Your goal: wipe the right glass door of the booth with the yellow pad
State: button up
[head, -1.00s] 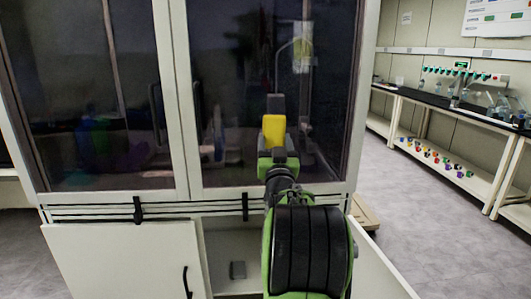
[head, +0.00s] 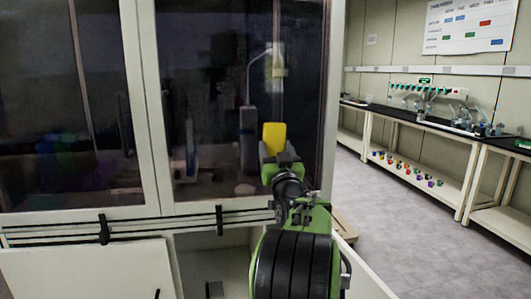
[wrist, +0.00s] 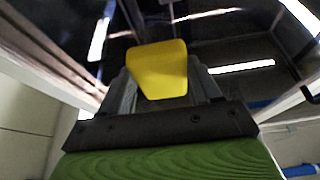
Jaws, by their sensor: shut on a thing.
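The booth's right glass door (head: 215,90) is a dark pane in a pale frame, with its lower edge just above the black rails. My gripper (head: 275,150) is in front of the lower right part of this pane. It is shut on the yellow pad (head: 273,136), which stands up from the jaws. In the wrist view, the yellow pad (wrist: 157,70) sits between the fingers, with the dark glass (wrist: 235,45) behind it. I cannot tell whether the pad touches the glass. My arm hides part of the frame below the door.
The left glass door (head: 60,110) is beside it. Below, an open white cabinet door (head: 90,272) sticks out at the left, and another (head: 365,285) at the lower right. Benches with lab items (head: 430,125) line the right wall.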

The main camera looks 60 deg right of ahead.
aim_at(233, 143)
jog(key=shift+s+d, duration=0.45)
jog(key=shift+w+a, duration=2.05)
jog(key=shift+w, duration=0.25)
jog(key=shift+w+a, duration=2)
jog(key=shift+w, duration=0.3)
jog(key=shift+s+a, duration=2)
jog(key=shift+a, duration=0.2)
jog(key=shift+s+a, duration=0.1)
jog(key=shift+s+a, duration=0.9)
jog(key=shift+a, duration=0.1)
